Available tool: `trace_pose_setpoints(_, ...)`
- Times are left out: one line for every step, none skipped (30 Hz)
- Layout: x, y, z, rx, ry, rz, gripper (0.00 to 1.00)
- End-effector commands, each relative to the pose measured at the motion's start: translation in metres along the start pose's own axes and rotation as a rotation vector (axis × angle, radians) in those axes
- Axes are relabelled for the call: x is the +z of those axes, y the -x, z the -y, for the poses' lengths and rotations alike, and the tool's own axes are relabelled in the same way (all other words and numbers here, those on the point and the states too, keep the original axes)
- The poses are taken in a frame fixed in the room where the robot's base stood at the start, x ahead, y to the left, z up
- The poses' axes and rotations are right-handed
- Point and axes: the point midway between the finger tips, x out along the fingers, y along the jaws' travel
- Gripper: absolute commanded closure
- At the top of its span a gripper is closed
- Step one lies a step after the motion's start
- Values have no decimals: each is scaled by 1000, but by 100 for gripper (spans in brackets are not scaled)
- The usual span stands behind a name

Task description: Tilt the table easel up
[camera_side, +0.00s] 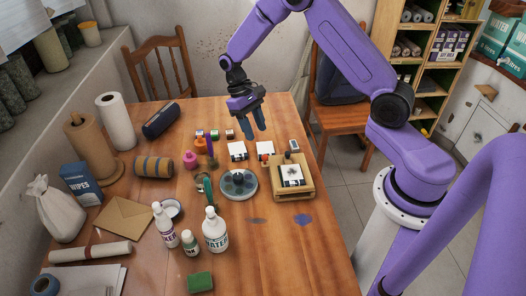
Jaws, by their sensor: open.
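The table easel appears to be the low wooden frame (305,190) lying on the table at the right of the work area. A white card (291,174) with a dark blot rests on it. The easel looks flat or nearly flat; its exact tilt is hard to tell. My gripper (254,135) hangs in the air above the back of the table, behind and left of the easel. Its blue fingers point down, apart, with nothing between them.
A grey round palette (238,184) stands just left of the easel. Small white cards (238,150) lie behind it. Bottles (215,232), a green sponge (200,283), paper rolls (116,122) and a cloth bag (55,210) fill the left.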

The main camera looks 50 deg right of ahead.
Motion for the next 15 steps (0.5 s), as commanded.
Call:
trace_pose_setpoints(1, -11, 0, 1, 0, 6, 52)
trace_pose_setpoints(1, -16, 0, 1, 0, 5, 52)
trace_pose_setpoints(1, -24, 0, 1, 0, 5, 52)
trace_pose_setpoints(1, -30, 0, 1, 0, 5, 52)
trace_pose_setpoints(1, -35, 0, 1, 0, 5, 52)
trace_pose_setpoints(1, -42, 0, 1, 0, 5, 52)
trace_pose_setpoints(1, -48, 0, 0, 0, 5, 52)
trace_pose_setpoints(1, -52, 0, 0, -1, 5, 52)
trace_pose_setpoints(1, -58, 0, 0, -1, 3, 52)
trace_pose_setpoints(1, -63, 0, 0, 0, 4, 52)
trace_pose_setpoints(1, -67, 0, 0, 0, 3, 52)
trace_pose_setpoints(0, -71, 0, 0, 0, 2, 52)
trace_pose_setpoints(0, -75, 0, 0, -1, 3, 52)
trace_pose_setpoints(0, -78, 0, 0, 0, 2, 52)
trace_pose_setpoints(0, -80, 0, 0, 0, 1, 52)
